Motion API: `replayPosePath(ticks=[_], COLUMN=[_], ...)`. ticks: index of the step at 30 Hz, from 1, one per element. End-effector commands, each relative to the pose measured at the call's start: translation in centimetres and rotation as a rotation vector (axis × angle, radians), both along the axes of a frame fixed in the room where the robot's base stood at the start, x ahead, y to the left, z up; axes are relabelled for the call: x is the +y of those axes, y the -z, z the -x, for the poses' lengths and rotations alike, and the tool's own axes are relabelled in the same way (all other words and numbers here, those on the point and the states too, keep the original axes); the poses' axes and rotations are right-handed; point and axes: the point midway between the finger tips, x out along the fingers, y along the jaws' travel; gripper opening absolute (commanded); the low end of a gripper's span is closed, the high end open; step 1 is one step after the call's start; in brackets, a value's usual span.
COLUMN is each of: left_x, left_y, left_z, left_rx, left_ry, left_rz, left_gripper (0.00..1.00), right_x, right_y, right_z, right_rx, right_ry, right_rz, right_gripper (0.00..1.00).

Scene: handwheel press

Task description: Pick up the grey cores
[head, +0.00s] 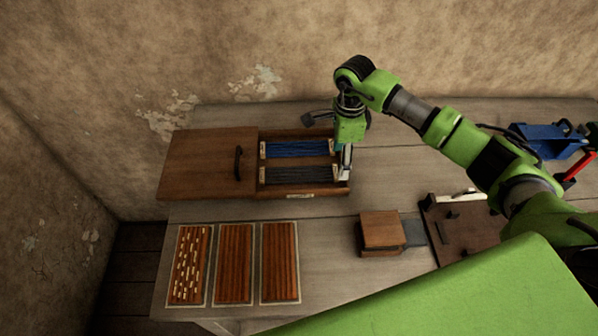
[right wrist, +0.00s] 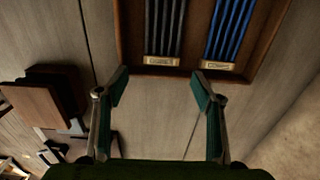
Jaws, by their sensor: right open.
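The grey cores (head: 297,175) lie as a bundle of thin dark rods in the front part of an open wooden box (head: 322,191). They show in the right wrist view (right wrist: 164,28) at the top, with a small label plate at their end. Blue cores (head: 298,149) lie in the compartment behind them. My right gripper (head: 346,172) is at the right end of the box, pointing down. In the right wrist view its two fingers (right wrist: 159,88) are spread apart with nothing between them, and the grey cores lie beyond the fingertips. My left gripper is not seen.
A wooden lid (head: 200,165) with a dark handle covers the box's left side. Three wooden panels (head: 235,263) lie at the front left; the leftmost holds several light pieces. A wooden block (head: 381,229), a brown board (head: 465,235) and a blue device (head: 549,140) stand to the right.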

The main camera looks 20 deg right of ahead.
Motion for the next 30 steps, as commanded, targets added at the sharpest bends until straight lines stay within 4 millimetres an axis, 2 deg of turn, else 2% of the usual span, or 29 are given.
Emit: replayPosePath(ticks=[4,9,17,18,23,30], left_x=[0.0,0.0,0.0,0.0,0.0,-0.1], left_y=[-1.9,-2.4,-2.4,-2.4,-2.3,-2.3], left_z=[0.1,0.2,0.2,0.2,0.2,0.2], left_rx=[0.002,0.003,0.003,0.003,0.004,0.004], left_ry=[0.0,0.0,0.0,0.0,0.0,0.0], left_rz=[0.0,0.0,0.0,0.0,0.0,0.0], left_gripper=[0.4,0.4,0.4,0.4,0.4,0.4], right_x=[0.1,0.1,0.1,0.1,0.1,0.1], right_y=[1.7,4.0,4.5,4.5,4.5,4.5], right_z=[0.0,-0.2,-0.3,-0.3,-0.3,-0.3], right_rx=[0.007,0.004,0.0,0.0,0.0,0.0], right_ry=[0.001,0.001,0.0,0.0,0.0,0.0], right_rz=[0.0,0.0,0.001,0.001,0.001,0.0], right_gripper=[0.61,0.61,0.61,0.58,0.17,0.15])
